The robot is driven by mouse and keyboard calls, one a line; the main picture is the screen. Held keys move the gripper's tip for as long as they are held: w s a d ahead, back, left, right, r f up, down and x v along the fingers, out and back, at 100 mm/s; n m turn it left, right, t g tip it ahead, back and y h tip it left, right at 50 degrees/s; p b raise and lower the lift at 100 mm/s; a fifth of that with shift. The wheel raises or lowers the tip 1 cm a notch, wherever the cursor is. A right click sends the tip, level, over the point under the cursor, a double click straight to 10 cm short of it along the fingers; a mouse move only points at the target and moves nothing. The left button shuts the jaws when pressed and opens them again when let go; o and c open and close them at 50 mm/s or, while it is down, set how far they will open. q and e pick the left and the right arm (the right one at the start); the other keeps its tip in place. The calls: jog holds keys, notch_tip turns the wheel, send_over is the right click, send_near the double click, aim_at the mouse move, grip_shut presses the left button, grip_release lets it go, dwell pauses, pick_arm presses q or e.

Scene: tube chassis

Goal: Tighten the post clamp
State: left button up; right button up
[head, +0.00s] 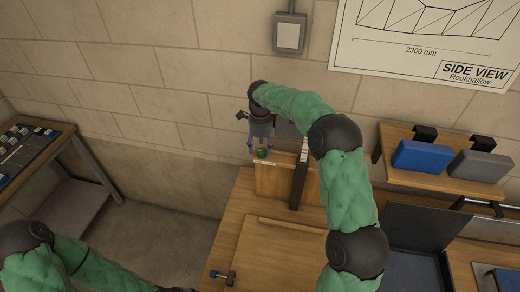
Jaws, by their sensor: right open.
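My right gripper (260,149) points down, its fingers apart, above a wooden block or stand against the wall. A small green round piece (263,154) sits on that stand (272,180), just below and between the fingertips. I cannot tell whether the fingers touch it. A dark upright post (299,178) stands right of the gripper, partly behind my right arm. A small clamp-like piece with a blue end and a dark bar (222,276) is at the front left of the wooden bench. I cannot tell which piece is the post clamp. My left gripper is outside the view.
The wooden bench (238,215) has a raised board on it. At right, a wall shelf (398,136) holds a blue bin (421,156) and a grey bin (481,166). An open dark case (408,226) lies below. A side table (50,172) stands left; floor between is clear.

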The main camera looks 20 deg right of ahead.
aim_at(259, 151)
notch_tip(259, 151, up, 10)
jog(key=shift+a, duration=0.2)
dwell(0.4)
